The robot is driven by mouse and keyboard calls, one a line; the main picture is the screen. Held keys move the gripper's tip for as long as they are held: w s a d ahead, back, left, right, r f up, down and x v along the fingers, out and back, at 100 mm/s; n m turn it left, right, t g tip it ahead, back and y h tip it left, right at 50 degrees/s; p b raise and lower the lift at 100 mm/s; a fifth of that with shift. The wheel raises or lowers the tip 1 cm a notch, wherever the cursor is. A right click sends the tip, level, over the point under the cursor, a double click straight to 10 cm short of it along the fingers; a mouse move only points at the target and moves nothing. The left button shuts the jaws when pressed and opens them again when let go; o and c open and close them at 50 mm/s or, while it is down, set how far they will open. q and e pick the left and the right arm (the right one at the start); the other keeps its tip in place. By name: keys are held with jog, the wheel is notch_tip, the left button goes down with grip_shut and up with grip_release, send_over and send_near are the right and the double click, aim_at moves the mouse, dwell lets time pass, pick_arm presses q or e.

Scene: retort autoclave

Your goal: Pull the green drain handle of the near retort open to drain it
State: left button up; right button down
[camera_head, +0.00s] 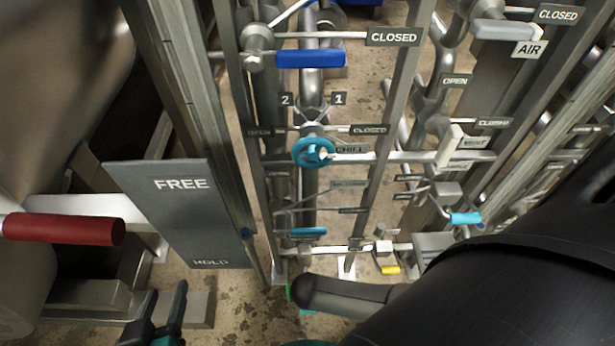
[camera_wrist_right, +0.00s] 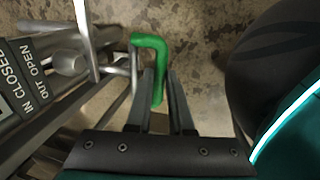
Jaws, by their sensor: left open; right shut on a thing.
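The green drain handle (camera_wrist_right: 150,42) is a bent bar in the right wrist view, with one leg running down between my right fingers. My right gripper (camera_wrist_right: 160,78) is shut on that leg, one dark finger on each side. In the head view my dark right arm hides the right gripper, and only a small green patch (camera_head: 290,291) shows at the arm's end; I cannot tell if it is the handle. My left gripper (camera_head: 165,294) is open and empty at the bottom left of the head view.
A FREE/HOLD plate (camera_head: 185,225) and a red handle (camera_head: 65,229) stand close to my left gripper. Pipework with a blue lever (camera_head: 310,58) and a blue handwheel (camera_head: 313,152) fills the middle.

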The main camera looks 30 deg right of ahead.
pick_arm(q)
jog(key=shift+s+a+f+g+y, duration=0.1)
jog(key=shift+s+a+g+y, duration=0.25)
jog(key=shift+a, duration=0.25)
pick_arm(e)
jog(key=shift+s+a, duration=0.55)
jog(key=shift+s, duration=0.35)
jog(key=c, duration=1.1)
grip_release()
pick_arm(q)
jog(key=shift+s, duration=0.1)
pick_arm(e)
jog(key=shift+w, duration=0.1)
pick_arm(q)
jog(key=shift+a, duration=0.1)
pick_arm(e)
jog(key=shift+w+d, duration=0.1)
